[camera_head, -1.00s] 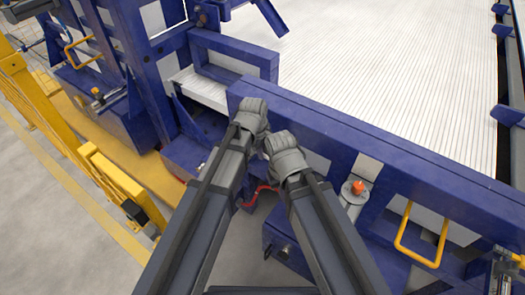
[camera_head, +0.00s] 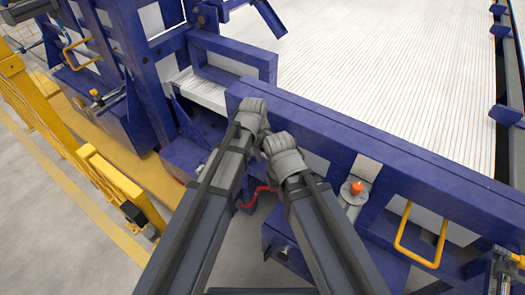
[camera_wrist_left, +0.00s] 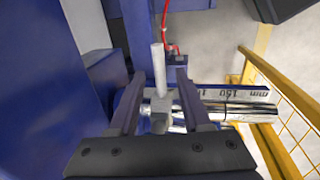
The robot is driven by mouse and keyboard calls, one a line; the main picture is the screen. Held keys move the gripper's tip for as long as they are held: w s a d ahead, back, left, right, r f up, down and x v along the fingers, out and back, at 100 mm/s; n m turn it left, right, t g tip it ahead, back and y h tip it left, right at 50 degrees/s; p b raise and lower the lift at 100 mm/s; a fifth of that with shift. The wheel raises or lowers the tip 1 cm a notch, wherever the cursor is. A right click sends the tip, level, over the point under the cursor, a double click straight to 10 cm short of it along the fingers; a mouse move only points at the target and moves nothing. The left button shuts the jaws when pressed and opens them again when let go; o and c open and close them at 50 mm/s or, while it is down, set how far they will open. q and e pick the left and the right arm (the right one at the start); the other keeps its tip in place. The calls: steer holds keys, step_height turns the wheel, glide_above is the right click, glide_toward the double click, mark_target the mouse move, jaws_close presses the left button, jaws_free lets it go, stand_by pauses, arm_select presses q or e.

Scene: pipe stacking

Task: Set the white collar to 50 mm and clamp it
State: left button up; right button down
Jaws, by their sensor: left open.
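In the left wrist view, my left gripper (camera_wrist_left: 157,80) is open. A pale upright lever (camera_wrist_left: 159,68) stands between its two fingers. At the lever's foot is a light block (camera_wrist_left: 160,112), apparently the collar, on a shiny metal rod (camera_wrist_left: 235,112). A silver scale (camera_wrist_left: 228,94) marked in mm runs behind the rod; 150 is readable on it, and I cannot read the collar's setting. In the head view, my left gripper (camera_head: 252,112) is at the blue frame, where the collar is hidden. My right gripper (camera_head: 283,152) is just right of it, its jaws not clear.
A long blue beam (camera_head: 370,140) lies beyond my grippers, with white pipes (camera_head: 390,70) behind it. An orange-topped post (camera_head: 357,188) and a yellow handle (camera_head: 421,236) are on the right. A yellow guard rail (camera_head: 60,130) is on the left. A red cable (camera_wrist_left: 166,25) hangs near the lever.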

arm_select(q)
steer(key=shift+r, duration=0.15)
step_height(320, 180, up, 7)
steer(key=s+p, duration=0.1)
steer(key=p, duration=0.6)
steer(key=shift+s+a+r+p, duration=0.15)
steer(key=shift+a+r+p, duration=0.05)
steer(key=shift+a+p, duration=0.2)
